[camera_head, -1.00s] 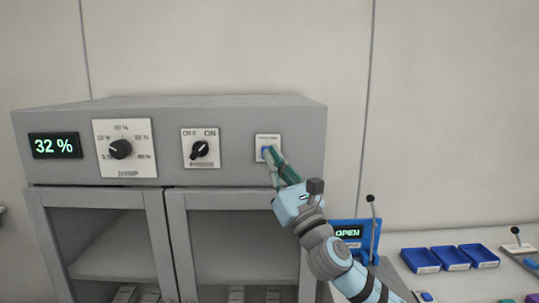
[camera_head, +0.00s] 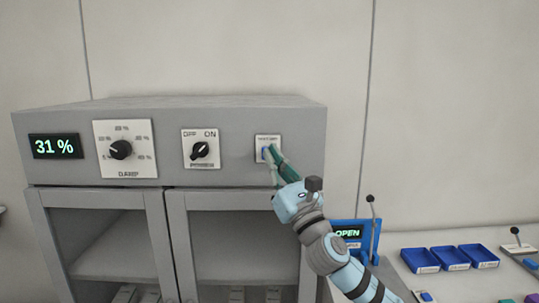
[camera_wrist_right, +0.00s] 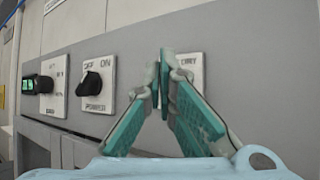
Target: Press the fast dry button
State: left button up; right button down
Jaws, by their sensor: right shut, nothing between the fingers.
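The fast dry button (camera_head: 265,153) is a small blue button on a white plate (camera_head: 268,139) at the right of the grey cabinet's front panel. My right gripper (camera_head: 271,149) is shut and empty, its green fingertips at the button and partly covering it. Whether they touch it or stop just short, I cannot tell. In the right wrist view the closed fingertips (camera_wrist_right: 165,56) meet in front of the plate (camera_wrist_right: 190,70), whose lettering partly shows, and the button is hidden. My left gripper is not in view.
The grey cabinet (camera_head: 225,112) also carries a display reading 31 % (camera_head: 54,146), a damp dial (camera_head: 121,149) and a power knob (camera_head: 200,150), which points toward ON. To the right are a blue OPEN display box (camera_head: 347,232), a lever (camera_head: 373,225) and blue trays (camera_head: 449,257).

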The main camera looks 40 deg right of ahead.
jog(key=shift+w, duration=0.15)
dwell(0.5)
jog(key=shift+w+d, duration=0.2)
jog(key=shift+w, duration=0.05)
jog(key=shift+w+d+p, duration=0.3)
jog(key=shift+w+d, duration=0.05)
jog(key=shift+w, duration=0.05)
dwell(0.9)
jog(key=shift+s+a, duration=0.55)
jog(key=shift+s, duration=0.15)
jog(key=s+a, duration=0.1)
jog(key=s, duration=0.1)
jog(key=s+a, duration=0.2)
jog(key=shift+p, duration=0.4)
dwell(0.9)
